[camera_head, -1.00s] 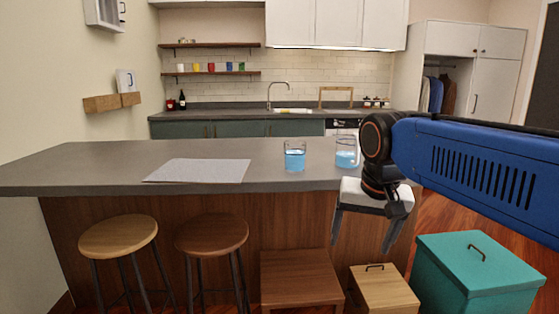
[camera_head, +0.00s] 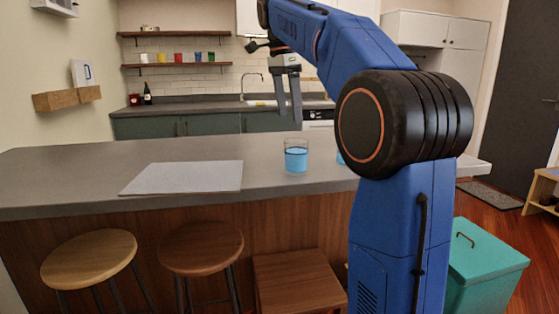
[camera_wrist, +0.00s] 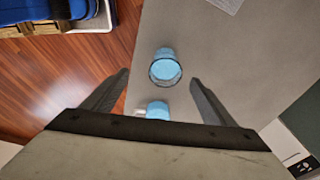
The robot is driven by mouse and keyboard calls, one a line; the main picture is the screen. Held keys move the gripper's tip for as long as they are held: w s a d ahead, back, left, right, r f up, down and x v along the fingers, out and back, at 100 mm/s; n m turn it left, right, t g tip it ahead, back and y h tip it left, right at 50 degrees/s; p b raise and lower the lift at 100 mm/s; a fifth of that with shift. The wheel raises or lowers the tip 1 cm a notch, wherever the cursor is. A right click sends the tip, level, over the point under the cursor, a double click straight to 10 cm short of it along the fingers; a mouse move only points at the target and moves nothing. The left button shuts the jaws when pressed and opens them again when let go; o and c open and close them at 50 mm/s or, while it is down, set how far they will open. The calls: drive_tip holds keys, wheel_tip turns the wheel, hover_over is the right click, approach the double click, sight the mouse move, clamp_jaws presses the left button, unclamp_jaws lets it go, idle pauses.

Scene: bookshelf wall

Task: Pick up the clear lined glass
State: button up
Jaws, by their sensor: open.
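A clear glass (camera_head: 296,156) with blue liquid in it stands upright on the grey counter (camera_head: 265,181); the lining named in the task is too fine to make out. It also shows in the wrist view (camera_wrist: 165,68), ahead of the jaws. A second vessel with blue liquid (camera_head: 340,158) stands right of it, mostly hidden behind my arm; the wrist view shows it nearer the gripper (camera_wrist: 156,109), with a pale handle. My gripper (camera_head: 289,122) is open and empty, fingers pointing down, above the counter. Its two fingers flank both vessels in the wrist view (camera_wrist: 158,78).
A light sheet (camera_head: 183,177) lies flat on the counter to the left. Two round stools (camera_head: 90,258) (camera_head: 201,247), a square wooden stool (camera_head: 299,281) and a teal bin (camera_head: 486,263) stand before the counter. A sink counter and shelves are behind.

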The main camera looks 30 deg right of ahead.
drive_tip(key=w, duration=0.2)
approach(296, 159)
drive_tip(key=shift+m, duration=0.3)
drive_tip(key=w+f, duration=0.1)
drive_tip(key=f, duration=0.1)
drive_tip(key=w+d+f, duration=0.1)
drive_tip(key=f, duration=0.1)
drive_tip(key=w+f, duration=0.1)
drive_tip(key=f, duration=0.1)
drive_tip(key=shift+d+f, duration=0.1)
drive_tip(key=shift+d, duration=0.1)
drive_tip(key=shift+s+d+f, duration=0.1)
drive_tip(key=shift+d+f, duration=0.2)
drive_tip(key=shift+f, duration=0.55)
drive_tip(key=shift+d+f, duration=0.25)
drive_tip(key=shift+f, duration=0.65)
drive_tip(key=shift+s+d+f, duration=0.1)
drive_tip(key=shift+d+f, duration=0.2)
drive_tip(key=shift+f, duration=0.55)
drive_tip(key=shift+c, duration=0.2)
drive_tip(key=c, duration=1.4)
drive_tip(key=shift+r, duration=0.1)
